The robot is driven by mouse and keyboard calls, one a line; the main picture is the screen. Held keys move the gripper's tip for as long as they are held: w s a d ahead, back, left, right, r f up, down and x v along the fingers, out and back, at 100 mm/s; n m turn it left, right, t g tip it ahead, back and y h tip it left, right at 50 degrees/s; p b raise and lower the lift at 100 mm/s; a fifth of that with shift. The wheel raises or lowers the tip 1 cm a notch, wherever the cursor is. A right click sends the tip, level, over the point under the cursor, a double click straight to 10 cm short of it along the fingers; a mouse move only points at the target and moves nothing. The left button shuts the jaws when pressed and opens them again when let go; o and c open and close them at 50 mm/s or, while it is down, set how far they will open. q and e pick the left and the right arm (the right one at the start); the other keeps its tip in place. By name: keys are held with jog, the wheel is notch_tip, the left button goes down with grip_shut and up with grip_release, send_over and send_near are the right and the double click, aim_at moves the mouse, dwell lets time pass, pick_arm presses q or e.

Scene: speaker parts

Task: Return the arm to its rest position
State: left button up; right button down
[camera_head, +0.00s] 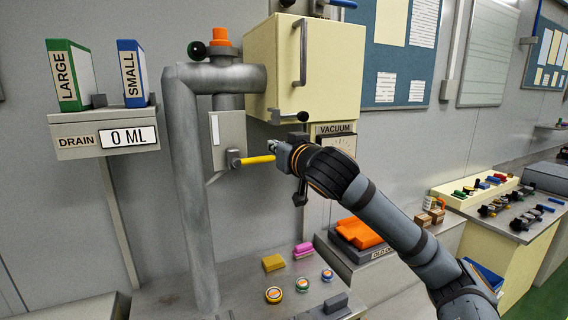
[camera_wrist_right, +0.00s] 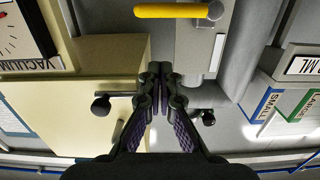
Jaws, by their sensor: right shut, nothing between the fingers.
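My right arm (camera_head: 398,222) reaches in from the lower right of the head view. Its gripper (camera_head: 272,146) is up by the pale yellow cabinet (camera_head: 262,75), just above a yellow lever handle (camera_head: 258,160). In the wrist view the right gripper's fingers (camera_wrist_right: 160,78) are shut and empty. The yellow handle (camera_wrist_right: 170,11) lies apart from the fingertips at the top of the wrist view. My left gripper is not in view.
A grey pipe (camera_head: 188,190) stands left of the handle. A drain box (camera_head: 105,132) reads 0 ML and carries green and blue binders. An orange item (camera_head: 359,232) and several small coloured parts lie on the benches below. A vacuum gauge (camera_head: 338,142) is behind the wrist.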

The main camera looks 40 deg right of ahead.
jog(key=b+v, duration=0.3)
jog(key=v, duration=0.2)
jog(key=a+f+n+g+y, duration=0.15)
jog(key=a+f+g, duration=0.25)
jog(key=f, duration=1.5)
jog(key=a+f+n+g+y, duration=0.1)
jog(key=a+f+n+g, duration=0.2)
jog(key=f, duration=1.5)
jog(key=s+a+f+g, duration=0.3)
jog(key=s+f, duration=0.7)
jog(key=s+a+f+g, duration=0.2)
jog(key=s+f+g, duration=0.1)
jog(key=s+f, duration=0.65)
notch_tip(320, 180, down, 26)
jog(key=s+d+g, duration=0.2)
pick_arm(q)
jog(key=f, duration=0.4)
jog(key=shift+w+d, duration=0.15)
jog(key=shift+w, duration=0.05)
pick_arm(e)
jog(key=s+d+f+m, duration=0.1)
jog(key=s+f, duration=1.5)
jog(key=s, duration=0.2)
jog(key=shift+s+d+g+y, duration=0.25)
jog(key=shift+g+y, duration=0.1)
jog(key=shift+g, duration=0.05)
